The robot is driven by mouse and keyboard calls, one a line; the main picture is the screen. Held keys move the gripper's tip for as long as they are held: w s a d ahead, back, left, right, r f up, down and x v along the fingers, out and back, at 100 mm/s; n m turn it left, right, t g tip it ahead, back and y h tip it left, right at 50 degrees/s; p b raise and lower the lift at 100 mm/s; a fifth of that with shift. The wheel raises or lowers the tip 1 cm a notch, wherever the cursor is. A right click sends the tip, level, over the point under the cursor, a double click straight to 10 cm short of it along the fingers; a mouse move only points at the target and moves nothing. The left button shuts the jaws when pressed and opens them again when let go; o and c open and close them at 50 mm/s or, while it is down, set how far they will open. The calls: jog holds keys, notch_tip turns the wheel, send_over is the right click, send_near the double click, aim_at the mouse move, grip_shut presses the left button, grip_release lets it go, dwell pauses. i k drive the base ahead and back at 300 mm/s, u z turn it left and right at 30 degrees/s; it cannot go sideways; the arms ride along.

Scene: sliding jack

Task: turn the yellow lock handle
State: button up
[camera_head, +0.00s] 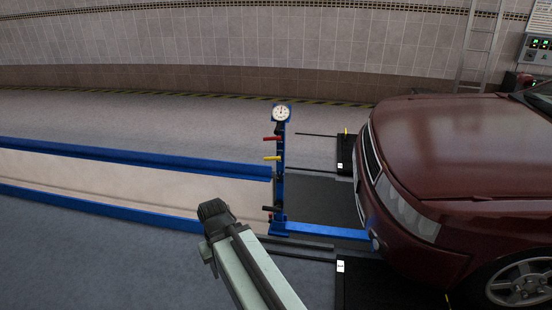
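The yellow lock handle (272,158) sticks out to the left from a blue upright post (281,180) at the end of a long blue-railed jack. A red handle (271,138) is above it and a dark handle (271,209) is below it. A round white gauge (281,113) tops the post. My arm reaches up from the bottom of the picture, and its dark end, my gripper (212,210), is left of and below the post, apart from the yellow handle. The fingers are too small and dark to tell their opening.
A dark red car (460,150) stands to the right, its front near the post. The blue jack rails (120,155) run off to the left. A blue bar (325,230) extends right from the post's base toward the car. Grey floor (90,250) is open at lower left.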

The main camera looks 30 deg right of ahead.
aim_at(278, 158)
jog(key=z, duration=0.1)
jog(key=i, duration=1.65)
jog(key=u, duration=0.05)
